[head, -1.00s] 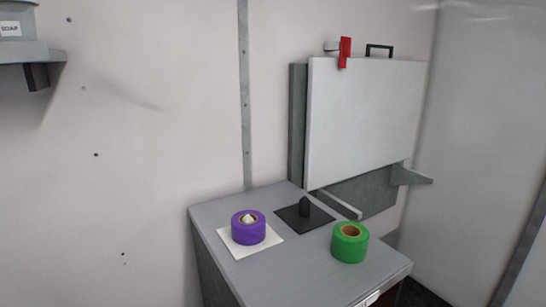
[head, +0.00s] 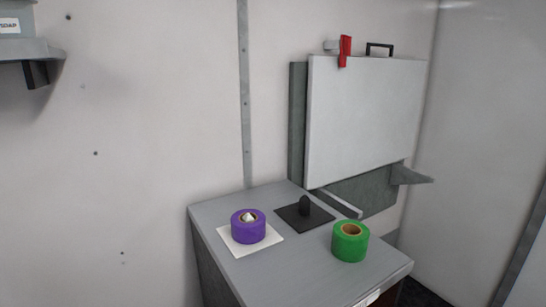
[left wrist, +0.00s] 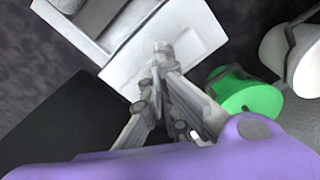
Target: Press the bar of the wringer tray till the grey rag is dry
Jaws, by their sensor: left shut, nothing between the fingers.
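In the left wrist view my left gripper (left wrist: 163,62) is shut with nothing between its grey fingers. Its tips lie in front of a white flat-sided object (left wrist: 178,50); I cannot tell whether they touch it. I cannot make out the wringer tray, its bar or the grey rag for certain in either view. Neither gripper shows in the head view, and my right gripper is in no view.
In the head view a grey cabinet (head: 290,270) carries a purple roll (head: 248,227) on a white pad, a black pad with an upright black piece (head: 304,206), and a green roll (head: 350,242). A white panel (head: 365,110) with a red clip (head: 345,51) stands behind. A soap shelf (head: 30,52) is upper left.

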